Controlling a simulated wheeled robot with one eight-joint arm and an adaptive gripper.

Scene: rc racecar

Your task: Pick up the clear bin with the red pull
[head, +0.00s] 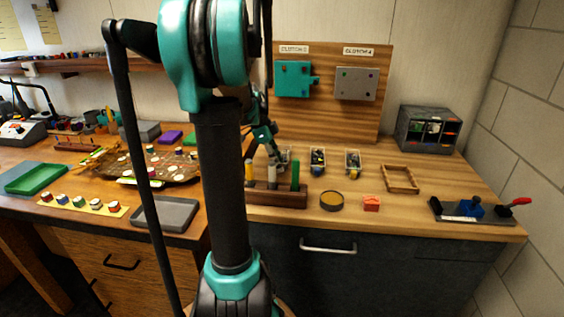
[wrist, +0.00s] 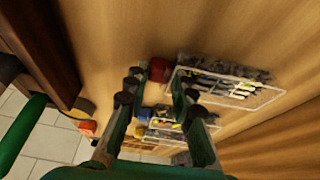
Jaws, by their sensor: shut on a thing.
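The clear bin with the red pull (wrist: 235,90) lies on the wooden bench top in the wrist view, with dark and yellowish small parts inside. Its red pull (wrist: 157,68) sits between the fingertips of my gripper (wrist: 158,82), which is shut on it. In the head view my gripper (head: 275,157) is behind the wooden rack, at the left end of the row of bins. The bin is mostly hidden there by my gripper. I cannot tell whether the bin is touching the bench.
Two more clear bins (head: 318,160) (head: 352,162) stand to the right. A wooden rack (head: 277,196) with upright pieces stands in front. A round tin (head: 331,201), a red-orange block (head: 371,203) and a wooden frame (head: 402,179) lie farther right. A board (head: 325,115) stands behind.

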